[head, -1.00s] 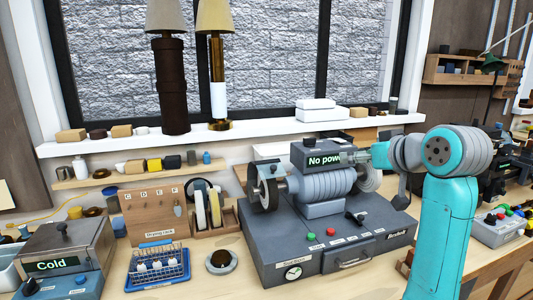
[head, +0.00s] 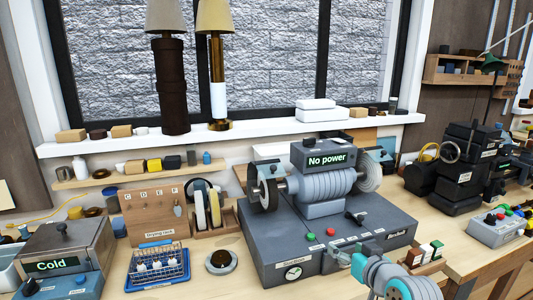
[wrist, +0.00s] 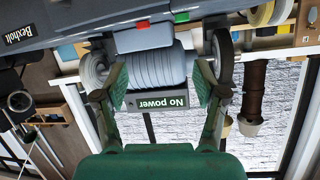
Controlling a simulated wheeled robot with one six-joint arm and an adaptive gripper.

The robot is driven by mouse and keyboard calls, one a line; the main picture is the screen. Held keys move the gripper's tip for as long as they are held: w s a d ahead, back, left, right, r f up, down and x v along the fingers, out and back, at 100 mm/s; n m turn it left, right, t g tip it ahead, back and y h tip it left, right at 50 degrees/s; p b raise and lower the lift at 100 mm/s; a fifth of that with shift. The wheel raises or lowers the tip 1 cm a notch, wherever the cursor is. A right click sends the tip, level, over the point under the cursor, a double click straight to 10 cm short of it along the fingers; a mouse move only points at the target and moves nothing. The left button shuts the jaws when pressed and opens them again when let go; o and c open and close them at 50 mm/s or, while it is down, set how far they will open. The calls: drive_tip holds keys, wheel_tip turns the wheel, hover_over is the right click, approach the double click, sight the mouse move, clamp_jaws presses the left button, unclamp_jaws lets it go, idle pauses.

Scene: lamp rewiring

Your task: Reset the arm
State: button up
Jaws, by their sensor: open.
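My gripper (wrist: 162,70) is open and empty in the wrist view, its two green fingers spread wide. Between and beyond them shows the grey bench grinder (wrist: 158,66), upside down in this view. In the head view my arm is low at the bottom right, and its end is in front of the grinder's base (head: 300,236). The grinder's screen (head: 327,160) reads "No power". The fingertips are hard to make out in the head view.
A drying rack (head: 155,215), a blue wire basket (head: 158,268) and a box reading "Cold" (head: 62,245) stand left of the grinder. Black stacked equipment (head: 465,165) and a button box (head: 500,228) are at right. Two lamps (head: 213,75) stand on the sill.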

drive_tip(key=s+a+f+m+h, duration=0.1)
drive_tip(key=s+f+m+h, duration=0.15)
drive_tip(key=s+f, duration=2)
drive_tip(key=s+r+n, duration=0.1)
drive_tip(key=s+r, duration=0.1)
drive_tip(key=s, duration=1.3)
drive_tip(key=s+a+r+t, duration=0.1)
drive_tip(key=s+r, duration=0.2)
drive_tip(key=s, duration=1.3)
drive_tip(key=shift+n, duration=0.35)
drive_tip(key=shift+h, duration=0.25)
drive_tip(key=shift+c, duration=0.3)
